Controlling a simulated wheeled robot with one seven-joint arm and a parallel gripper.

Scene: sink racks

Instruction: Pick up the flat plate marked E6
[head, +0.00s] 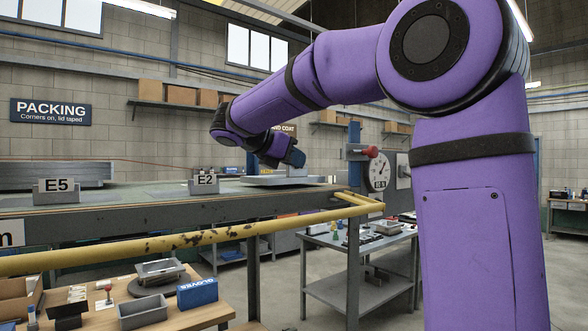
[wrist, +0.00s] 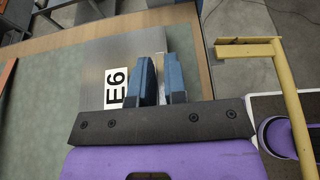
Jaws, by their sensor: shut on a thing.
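The flat grey plate marked E6 (wrist: 105,60) lies under my gripper in the wrist view, its white E6 label (wrist: 117,88) left of the fingers. In the head view the plate (head: 262,180) is a thin pale slab at the right end of the green bench top. My gripper (wrist: 159,75) points down over the plate's right part, its two blue fingers close together on a narrow pale upright piece of it. In the head view my gripper (head: 293,160) is at the plate's upright part. I cannot tell whether the plate is clear of the bench.
The bench (head: 130,200) also holds blocks marked E5 (head: 60,190) and E2 (head: 204,184). A yellow rail (head: 180,240) runs along its front, with its end (wrist: 245,48) right of the plate. A dial gauge (head: 378,172) stands behind the bench's right end.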

